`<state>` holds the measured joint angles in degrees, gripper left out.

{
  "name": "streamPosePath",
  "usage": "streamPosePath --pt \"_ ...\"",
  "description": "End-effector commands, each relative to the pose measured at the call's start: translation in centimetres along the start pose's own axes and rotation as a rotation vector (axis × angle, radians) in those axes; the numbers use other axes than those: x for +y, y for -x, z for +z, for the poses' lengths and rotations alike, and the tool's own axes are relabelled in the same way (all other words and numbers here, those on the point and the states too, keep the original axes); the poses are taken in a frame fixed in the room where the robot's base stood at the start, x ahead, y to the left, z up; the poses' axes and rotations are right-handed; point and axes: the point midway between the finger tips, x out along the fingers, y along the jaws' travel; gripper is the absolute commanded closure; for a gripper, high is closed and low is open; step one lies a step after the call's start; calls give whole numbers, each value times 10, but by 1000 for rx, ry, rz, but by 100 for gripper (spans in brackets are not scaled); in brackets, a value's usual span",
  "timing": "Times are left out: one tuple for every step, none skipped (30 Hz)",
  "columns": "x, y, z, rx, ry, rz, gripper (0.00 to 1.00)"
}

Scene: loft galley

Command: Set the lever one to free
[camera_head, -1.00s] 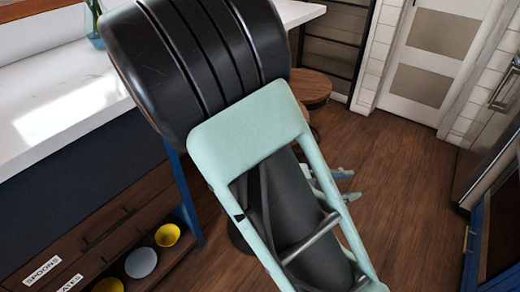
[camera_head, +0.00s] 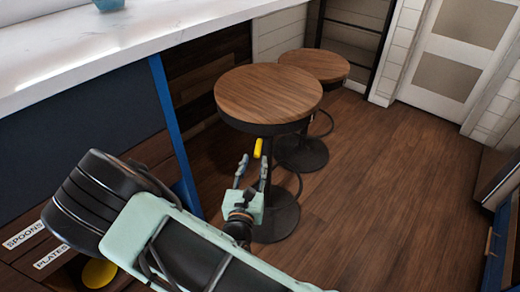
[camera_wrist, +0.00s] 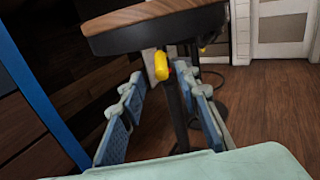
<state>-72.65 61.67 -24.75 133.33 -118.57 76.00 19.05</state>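A yellow lever handle (camera_head: 257,148) hangs below the round wooden seat of the near stool (camera_head: 268,94). In the wrist view the yellow handle (camera_wrist: 161,66) sits just under the seat's dark rim, between and beyond my fingertips. No label shows which lever it is. My gripper (camera_head: 252,168) is open and empty, its two blue-grey fingers apart and pointing at the stool's underside. In the wrist view the gripper (camera_wrist: 165,88) shows a clear gap from the handle. The lever's mount is partly hidden under the seat.
A second stool (camera_head: 314,66) stands behind the near one, with a small yellow part (camera_wrist: 203,48) showing there in the wrist view. A white counter (camera_head: 120,48) with a blue leg (camera_head: 174,135) is at left. Open wooden floor (camera_head: 370,180) lies right.

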Motion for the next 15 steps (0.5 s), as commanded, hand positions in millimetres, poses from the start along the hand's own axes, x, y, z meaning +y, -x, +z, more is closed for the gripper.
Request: streamPosePath --pt "-1 -11 -2 -1 -2 -3 70" --pt "-1 -17 -2 -2 -2 -4 70" --pt "-1 -25 -1 -3 -2 -3 70" --pt "-1 -31 -2 -1 -2 -4 70" --pt "-1 -37 -2 -2 -2 -3 70" --pt "-1 -44 -2 -2 -3 -4 70" --pt "-1 -48 -2 -1 -2 -4 70" --pt "-2 -53 -1 -1 -1 -4 70" --pt "-1 -58 -1 -2 -2 -3 70" --pt "0 -62 -1 -1 -2 -3 70" --pt "-1 -65 -1 0 -2 -3 70" --pt "-1 -69 -1 0 -1 -3 70" --pt "-1 -71 -1 -1 -1 -4 70" --pt "-1 -73 -1 -1 -1 -3 70" --pt "-1 -75 0 0 -1 -3 70"
